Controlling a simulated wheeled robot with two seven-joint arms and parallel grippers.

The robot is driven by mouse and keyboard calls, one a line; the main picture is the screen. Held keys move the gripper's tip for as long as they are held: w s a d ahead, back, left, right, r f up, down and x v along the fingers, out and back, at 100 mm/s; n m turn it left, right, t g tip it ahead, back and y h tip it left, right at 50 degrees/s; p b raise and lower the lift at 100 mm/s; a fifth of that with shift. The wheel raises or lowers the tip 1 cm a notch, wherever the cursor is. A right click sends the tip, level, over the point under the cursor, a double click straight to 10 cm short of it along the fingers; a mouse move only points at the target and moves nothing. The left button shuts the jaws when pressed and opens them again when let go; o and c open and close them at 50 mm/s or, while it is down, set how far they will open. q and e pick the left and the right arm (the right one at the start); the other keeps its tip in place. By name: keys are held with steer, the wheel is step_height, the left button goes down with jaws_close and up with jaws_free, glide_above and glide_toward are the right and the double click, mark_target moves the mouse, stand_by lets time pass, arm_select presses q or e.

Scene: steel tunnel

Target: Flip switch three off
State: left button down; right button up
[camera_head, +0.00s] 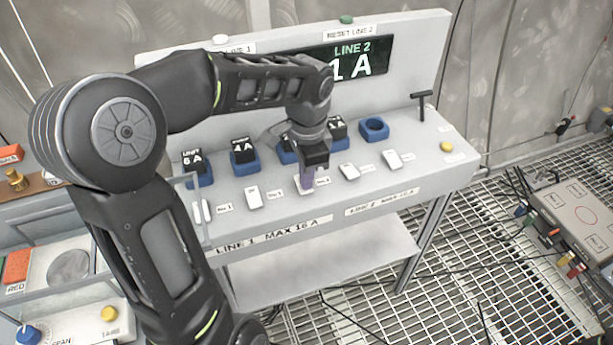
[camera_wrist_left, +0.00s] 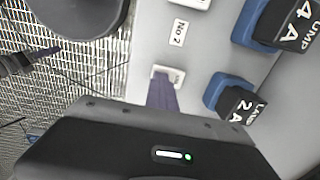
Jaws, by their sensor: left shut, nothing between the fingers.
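A row of white rocker switches runs along the sloping front of a grey console (camera_head: 410,180). The third switch from the left (camera_head: 300,190) is at the tips of my left gripper (camera_head: 306,183), which is shut with nothing held. In the left wrist view the gripper's fingers (camera_wrist_left: 162,92) cover part of this white switch (camera_wrist_left: 168,72); I cannot tell whether they touch it or which way it is tipped. The label "No 2" (camera_wrist_left: 180,32) lies between it and the second switch (camera_wrist_left: 188,3), which also shows in the head view (camera_head: 254,197).
Behind the switches stand blue sockets with black plugs, such as "4 A" (camera_head: 243,150), and one empty blue socket (camera_head: 374,129). The display (camera_head: 350,62) reads "LINE 2" and "1 A". A black T-handle (camera_head: 421,104) and yellow button (camera_head: 446,147) are at the right.

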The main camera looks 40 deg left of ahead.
arm_select(q)
steer(key=shift+w+a+f, duration=0.1)
steer(key=shift+a+f, duration=0.05)
steer(key=shift+a, duration=0.2)
steer(key=shift+w+a, duration=0.15)
steer(key=shift+a, duration=0.05)
steer(key=shift+p, duration=0.35)
steer(key=shift+w+r, duration=0.15)
steer(key=shift+r, duration=0.2)
step_height(320, 180, up, 4)
steer(key=p, duration=0.4)
steer(key=shift+d+r, duration=0.1)
step_height(320, 180, up, 10)
steer(key=shift+s+d+f+b, duration=0.2)
steer(key=shift+d+f+b, duration=0.1)
steer(key=shift+b, duration=0.15)
steer(key=shift+s+r, duration=0.1)
